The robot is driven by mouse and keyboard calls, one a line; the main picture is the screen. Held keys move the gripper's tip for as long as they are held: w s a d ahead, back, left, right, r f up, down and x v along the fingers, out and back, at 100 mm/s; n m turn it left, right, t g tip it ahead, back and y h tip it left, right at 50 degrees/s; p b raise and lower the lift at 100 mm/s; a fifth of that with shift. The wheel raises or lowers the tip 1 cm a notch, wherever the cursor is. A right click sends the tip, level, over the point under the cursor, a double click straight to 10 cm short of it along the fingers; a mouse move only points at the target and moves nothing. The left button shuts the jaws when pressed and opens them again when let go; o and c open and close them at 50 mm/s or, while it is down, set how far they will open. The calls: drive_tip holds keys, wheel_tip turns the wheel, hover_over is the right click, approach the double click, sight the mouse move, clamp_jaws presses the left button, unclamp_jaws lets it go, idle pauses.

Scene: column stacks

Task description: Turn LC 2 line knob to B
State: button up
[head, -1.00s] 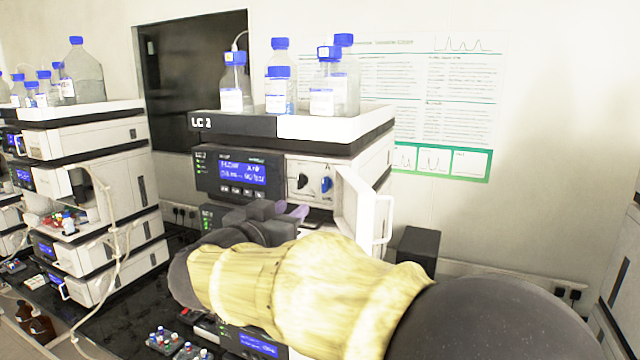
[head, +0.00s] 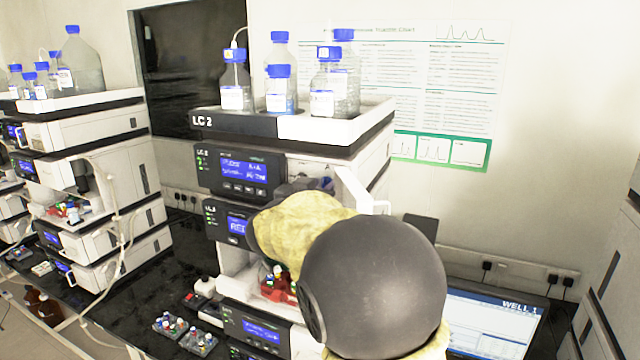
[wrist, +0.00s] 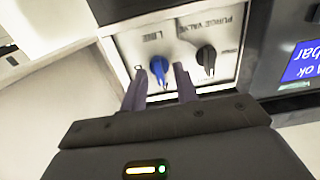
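The blue LINE knob (wrist: 159,67) is on the pale valve panel (wrist: 225,32) in the wrist view, with the black PURGE VALVE knob (wrist: 206,58) beside it. My gripper (wrist: 160,76) is open. Its two purple-grey fingers stand on either side of the blue knob, with a gap visible on each side. I cannot tell how deep the knob sits between them.
The panel's open white door (head: 352,190) stands close to the right of my arm. Bottles with blue caps (head: 279,92) stand on top of the stack. Vial racks (head: 198,341) are on the dark bench, and a laptop screen (head: 490,322) is at right.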

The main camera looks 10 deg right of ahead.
clamp_jaws()
